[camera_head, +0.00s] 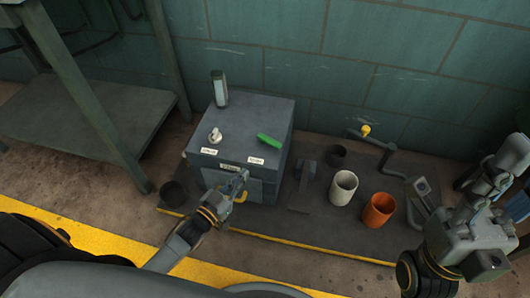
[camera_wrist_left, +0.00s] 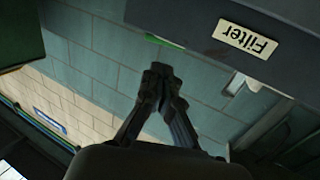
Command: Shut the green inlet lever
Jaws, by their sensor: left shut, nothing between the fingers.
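The green lever (camera_head: 270,141) lies on the top of a grey box cabinet (camera_head: 252,112), at its right side near the front edge, behind a white label. A thin green strip, likely the same lever, shows in the left wrist view (camera_wrist_left: 163,41). My left gripper (camera_head: 241,176) is in front of the cabinet's front face, lower than the lever and apart from it. In the left wrist view its fingers (camera_wrist_left: 160,72) are together with nothing between them. My right gripper (camera_head: 508,155) is at the far right, away from the cabinet; its finger opening is unclear.
A pale knob (camera_head: 215,136) and an upright grey cylinder (camera_head: 219,88) stand on the cabinet top. A "Filter" label (camera_wrist_left: 246,38) shows close by. A white cup (camera_head: 343,187), an orange cup (camera_head: 379,210) and a pipe with a yellow knob (camera_head: 366,130) are to the right.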

